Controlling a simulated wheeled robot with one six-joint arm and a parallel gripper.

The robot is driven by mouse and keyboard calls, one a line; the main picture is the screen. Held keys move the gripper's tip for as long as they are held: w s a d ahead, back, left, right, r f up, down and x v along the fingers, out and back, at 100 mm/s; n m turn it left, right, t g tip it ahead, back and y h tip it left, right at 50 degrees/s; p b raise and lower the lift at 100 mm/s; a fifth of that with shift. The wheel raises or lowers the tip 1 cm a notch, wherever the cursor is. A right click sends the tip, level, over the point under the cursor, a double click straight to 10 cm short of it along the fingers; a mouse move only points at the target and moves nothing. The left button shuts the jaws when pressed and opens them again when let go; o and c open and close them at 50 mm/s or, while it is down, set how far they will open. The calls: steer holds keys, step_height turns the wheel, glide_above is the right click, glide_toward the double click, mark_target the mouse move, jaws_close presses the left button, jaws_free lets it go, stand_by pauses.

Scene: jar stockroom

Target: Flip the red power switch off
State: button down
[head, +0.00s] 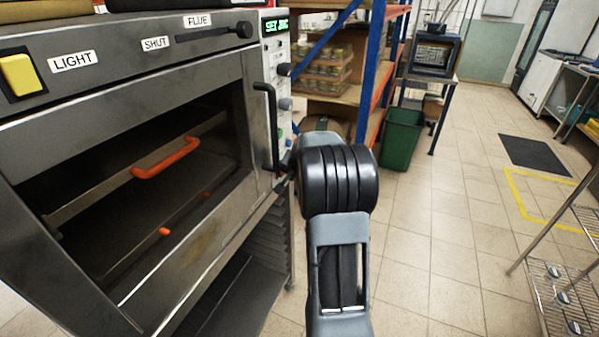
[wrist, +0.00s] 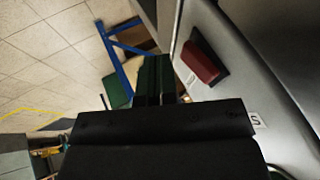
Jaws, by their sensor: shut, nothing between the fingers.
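The red power switch (wrist: 205,58) shows in the wrist view as a dark red rocker on a pale panel (wrist: 235,75). Which way it is tipped I cannot tell. My gripper (wrist: 154,70) points past the left of the switch, its dark fingers together and empty. A gap shows between the fingers and the switch in the picture; whether they touch in depth is unclear. In the head view my arm hides the gripper, and I cannot make out the red switch there. The oven's control panel (head: 277,58) has a green display and several knobs.
The steel oven (head: 120,45) has a black door handle (head: 267,125) close to my arm, and an orange handle (head: 165,158) inside. A blue and orange shelf (head: 370,75) and a green bin (head: 402,138) stand behind. Tiled floor to the right is open, with a wire rack (head: 565,300) at the edge.

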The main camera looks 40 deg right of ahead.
steer(key=shift+w+a+f, duration=0.15)
steer(key=shift+w+a, duration=0.2)
steer(key=shift+w, duration=0.3)
steer(key=b, duration=0.3)
steer(key=shift+w+a+f+t, duration=0.1)
steer(key=shift+w+t, duration=0.15)
steer(key=shift+t, duration=0.15)
